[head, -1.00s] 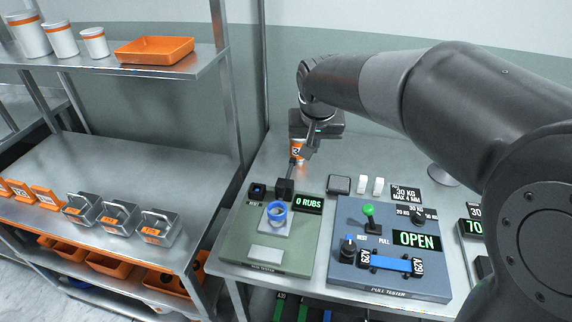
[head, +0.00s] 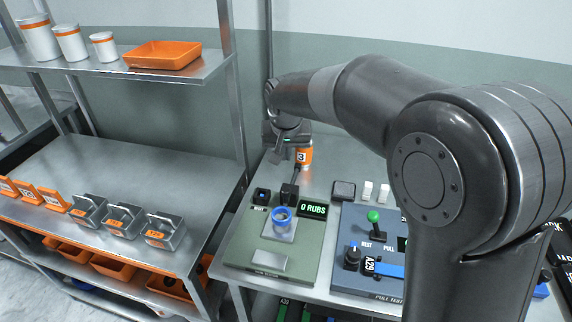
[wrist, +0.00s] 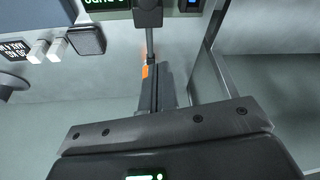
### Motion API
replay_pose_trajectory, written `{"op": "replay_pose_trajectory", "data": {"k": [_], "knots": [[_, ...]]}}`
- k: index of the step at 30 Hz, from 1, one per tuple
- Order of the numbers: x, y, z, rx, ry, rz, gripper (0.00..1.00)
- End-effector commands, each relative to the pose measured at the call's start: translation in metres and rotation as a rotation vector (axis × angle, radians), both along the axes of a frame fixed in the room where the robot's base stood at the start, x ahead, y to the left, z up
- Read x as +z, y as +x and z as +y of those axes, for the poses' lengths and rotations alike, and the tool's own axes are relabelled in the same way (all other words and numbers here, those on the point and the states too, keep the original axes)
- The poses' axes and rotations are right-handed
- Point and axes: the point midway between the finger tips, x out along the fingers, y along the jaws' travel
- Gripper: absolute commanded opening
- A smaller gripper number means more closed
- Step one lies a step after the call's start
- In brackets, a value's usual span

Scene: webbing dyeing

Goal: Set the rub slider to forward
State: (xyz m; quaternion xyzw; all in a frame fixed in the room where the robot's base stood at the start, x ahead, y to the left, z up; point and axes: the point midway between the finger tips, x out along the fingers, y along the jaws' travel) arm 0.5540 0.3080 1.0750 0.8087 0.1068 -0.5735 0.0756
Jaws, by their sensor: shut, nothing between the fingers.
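The green rub tester (head: 240,251) stands on the bench with its display (head: 312,209) reading 0 RUBS. A blue ring (head: 282,212) sits on its pale plate. Behind the ring is a black block (head: 289,192) with a thin rod (head: 297,173) reaching back; both also show in the wrist view, the block (wrist: 148,13) above the rod (wrist: 150,42). I cannot tell for sure which part is the rub slider or its setting.
A pull tester (head: 352,278) with a green-topped lever (head: 374,217) stands to the right, partly behind my arm. A blue button (head: 262,194) is at the tester's back left.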

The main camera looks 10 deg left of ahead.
Motion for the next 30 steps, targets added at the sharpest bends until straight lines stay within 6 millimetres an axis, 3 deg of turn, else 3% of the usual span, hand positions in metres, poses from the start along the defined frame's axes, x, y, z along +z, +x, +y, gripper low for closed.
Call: {"op": "replay_pose_trajectory", "data": {"k": [13,21,30], "knots": [[-0.087,0.028,0.007,0.000,-0.002,0.004,0.00],[-0.083,-0.005,-0.001,0.001,0.000,0.000,0.00],[-0.084,-0.011,-0.003,0.000,0.000,0.000,0.00]]}}
